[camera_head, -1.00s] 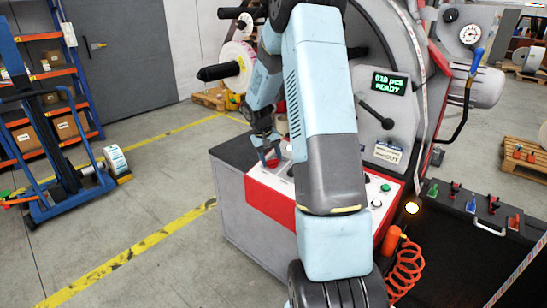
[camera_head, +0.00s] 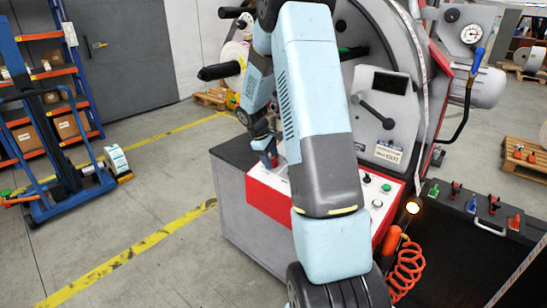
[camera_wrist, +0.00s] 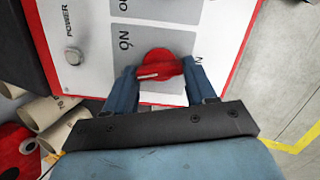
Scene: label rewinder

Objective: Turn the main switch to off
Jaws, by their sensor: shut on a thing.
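The main switch is a red rotary knob (camera_wrist: 160,66) on a grey plate on the white panel, seen in the wrist view. Its raised grip bar lies nearly level across that picture. An ON label (camera_wrist: 124,41) shows on the plate beside the knob; the part of the plate below the knob is partly covered. My gripper (camera_wrist: 161,75) has one blue finger on each side of the knob and is shut on it. In the head view my gripper (camera_head: 268,158) is at the left end of the red and white console, and the knob is mostly hidden there.
The machine's display (camera_head: 390,83) is dark. A POWER lamp (camera_wrist: 73,56) is beside the switch. A green button (camera_head: 386,187) is farther right on the console, near an orange coiled hose (camera_head: 404,270). A blue lift trolley (camera_head: 70,190) stands left on open floor.

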